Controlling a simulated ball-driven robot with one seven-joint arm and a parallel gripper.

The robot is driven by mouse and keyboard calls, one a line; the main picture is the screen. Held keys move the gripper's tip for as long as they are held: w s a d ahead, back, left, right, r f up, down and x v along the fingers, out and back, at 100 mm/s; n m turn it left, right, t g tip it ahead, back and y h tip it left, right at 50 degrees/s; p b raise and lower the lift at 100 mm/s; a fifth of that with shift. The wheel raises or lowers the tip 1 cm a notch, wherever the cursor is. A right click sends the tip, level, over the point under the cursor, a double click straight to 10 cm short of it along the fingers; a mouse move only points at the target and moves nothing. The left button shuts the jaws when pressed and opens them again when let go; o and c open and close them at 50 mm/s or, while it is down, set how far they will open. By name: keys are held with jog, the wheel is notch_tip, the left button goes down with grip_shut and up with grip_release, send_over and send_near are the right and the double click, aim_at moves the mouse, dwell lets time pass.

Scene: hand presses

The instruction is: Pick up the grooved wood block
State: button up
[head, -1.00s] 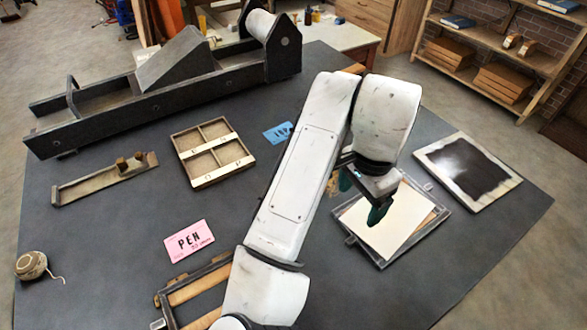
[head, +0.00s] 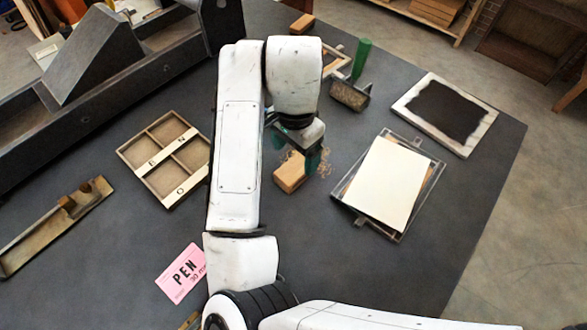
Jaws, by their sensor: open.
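A small light wood block (head: 291,172) lies on the dark table just below and in front of my gripper (head: 296,153). No groove can be made out on it at this size. My gripper has teal fingers, spread apart and empty, above the block's far side; the exact height gap is hard to judge. Part of the block's far edge is near the right finger. A second, more orange wood block (head: 302,24) lies at the table's far edge, well away from my gripper.
Curly shavings or string (head: 322,163) lie beside the near block. A framed white sheet (head: 390,185) is to the right, with a black-inked slab (head: 445,112) beyond.

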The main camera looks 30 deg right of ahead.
aim_at(296, 167)
jog(key=shift+s+f, duration=0.1)
jog(key=shift+f, duration=2.85)
jog(key=c, duration=1)
jog(key=shift+r, duration=0.1)
